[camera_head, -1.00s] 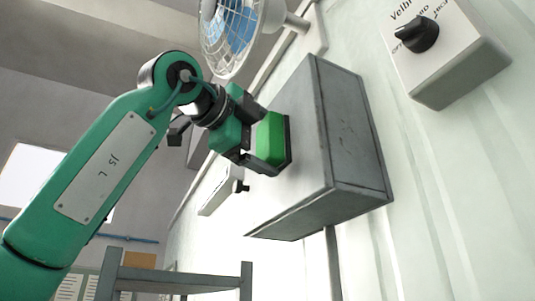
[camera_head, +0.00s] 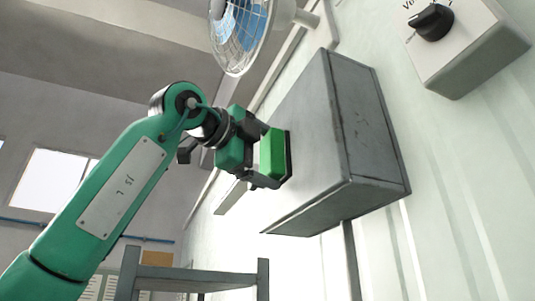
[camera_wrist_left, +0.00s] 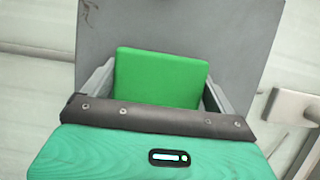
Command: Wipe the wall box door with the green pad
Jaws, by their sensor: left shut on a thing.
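The wall box (camera_head: 345,150) is a grey metal cabinet on the white wall, seen from below in the head view. Its door (camera_head: 305,125) is the flat grey face turned toward my left arm, and it fills the top of the left wrist view (camera_wrist_left: 180,25). My left gripper (camera_head: 270,155) is shut on the green pad (camera_head: 272,153), with a finger on each side of the pad in the wrist view (camera_wrist_left: 162,77). The pad is in front of the door's lower part, at or very near its surface; I cannot tell whether they touch. My right gripper is not in view.
A fan (camera_head: 240,30) is on the wall above and left of the box. A white control box with a black knob (camera_head: 432,22) is at the upper right. A grey rack (camera_head: 200,278) stands below. A conduit (camera_head: 351,260) runs down from the box.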

